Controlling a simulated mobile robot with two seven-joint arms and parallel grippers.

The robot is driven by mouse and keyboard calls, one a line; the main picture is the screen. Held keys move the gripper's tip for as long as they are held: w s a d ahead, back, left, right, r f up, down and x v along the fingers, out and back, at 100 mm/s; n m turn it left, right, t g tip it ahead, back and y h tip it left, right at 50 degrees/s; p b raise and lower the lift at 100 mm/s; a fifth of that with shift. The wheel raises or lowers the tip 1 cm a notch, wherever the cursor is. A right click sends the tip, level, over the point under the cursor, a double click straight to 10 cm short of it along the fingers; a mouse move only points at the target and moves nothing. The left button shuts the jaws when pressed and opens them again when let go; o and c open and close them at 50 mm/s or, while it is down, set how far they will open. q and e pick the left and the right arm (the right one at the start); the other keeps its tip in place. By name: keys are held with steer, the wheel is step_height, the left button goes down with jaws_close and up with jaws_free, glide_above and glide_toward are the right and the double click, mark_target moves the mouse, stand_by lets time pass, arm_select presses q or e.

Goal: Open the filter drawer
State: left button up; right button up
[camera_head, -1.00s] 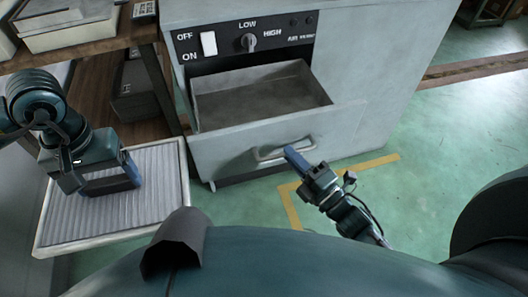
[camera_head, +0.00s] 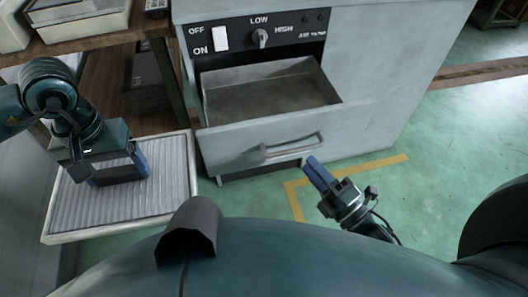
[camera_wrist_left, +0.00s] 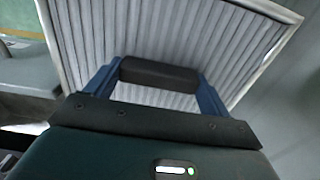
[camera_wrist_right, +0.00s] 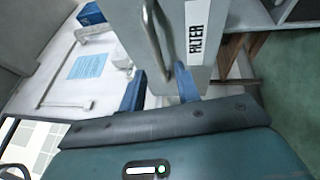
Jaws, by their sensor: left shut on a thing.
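The grey filter drawer (camera_head: 275,132) stands pulled out of the cabinet in the head view, and its box (camera_head: 272,92) looks empty. Its metal bar handle (camera_head: 292,146) is on the front panel and also shows in the right wrist view (camera_wrist_right: 154,38), by a "FILTER" label (camera_wrist_right: 197,30). My right gripper (camera_head: 318,170) is open and empty, just in front of and below the handle, apart from it. My left gripper (camera_head: 116,170) is shut on the dark grip (camera_wrist_left: 158,74) of a white pleated filter panel (camera_head: 110,207), at the left of the drawer.
The cabinet (camera_head: 385,75) carries a control panel with an OFF/ON switch (camera_head: 221,39) and a LOW/HIGH knob (camera_head: 260,38). A wooden shelf (camera_head: 100,45) with boxes stands at left, behind the filter panel. The green floor to the right is clear, with yellow tape (camera_head: 350,170).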

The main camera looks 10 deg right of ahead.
arm_select(q)
steer(key=shift+r, duration=0.25)
arm_select(e)
steer(key=v, duration=0.7)
